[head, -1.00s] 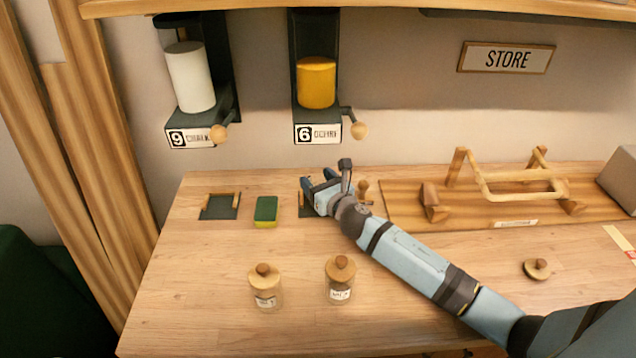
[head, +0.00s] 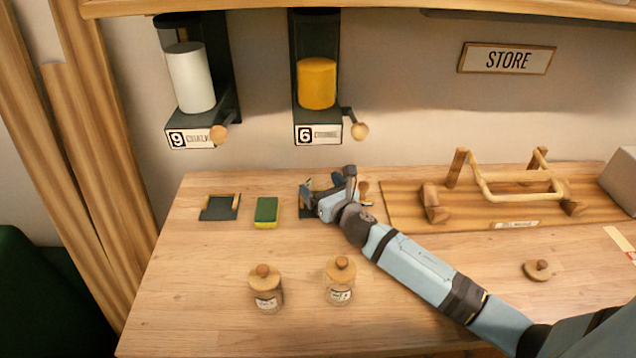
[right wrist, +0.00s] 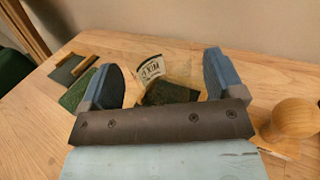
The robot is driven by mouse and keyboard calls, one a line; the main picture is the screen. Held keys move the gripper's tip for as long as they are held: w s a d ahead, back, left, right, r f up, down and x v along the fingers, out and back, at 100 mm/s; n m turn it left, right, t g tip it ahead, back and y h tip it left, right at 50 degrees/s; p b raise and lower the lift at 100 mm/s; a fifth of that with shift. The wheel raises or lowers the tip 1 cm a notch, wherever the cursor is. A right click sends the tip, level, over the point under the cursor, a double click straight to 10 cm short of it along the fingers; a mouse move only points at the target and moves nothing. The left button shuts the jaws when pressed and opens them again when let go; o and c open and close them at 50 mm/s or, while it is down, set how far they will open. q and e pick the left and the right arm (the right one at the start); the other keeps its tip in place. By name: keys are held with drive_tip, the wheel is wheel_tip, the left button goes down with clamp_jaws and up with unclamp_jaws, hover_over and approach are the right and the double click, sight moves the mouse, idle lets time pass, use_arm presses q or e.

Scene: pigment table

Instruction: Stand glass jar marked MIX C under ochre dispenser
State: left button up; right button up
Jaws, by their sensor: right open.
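A clear glass jar with a white label reading MIX C (right wrist: 152,70) stands between the spread fingers of my right gripper (right wrist: 165,82) in the right wrist view. It is at the dark square pad (right wrist: 170,93) below the ochre dispenser (head: 317,88); its exact seating is partly hidden. In the head view my open right gripper (head: 328,188) covers most of the jar and pad. Whether the fingers touch the glass is unclear. My left gripper is out of view.
A chalk dispenser (head: 190,80) hangs left, above another pad (head: 219,212). A green sponge (head: 265,212) lies between the pads. Two lidded jars (head: 266,294) (head: 340,286) stand in front. A wooden rack (head: 515,185) and loose lid (head: 537,268) are right.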

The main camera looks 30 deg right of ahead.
drive_tip(key=s, duration=0.9)
drive_tip(key=shift+s+d+b, duration=0.3)
drive_tip(key=shift+s+b, duration=0.05)
drive_tip(key=shift+s, duration=0.35)
drive_tip(key=shift+r, duration=0.1)
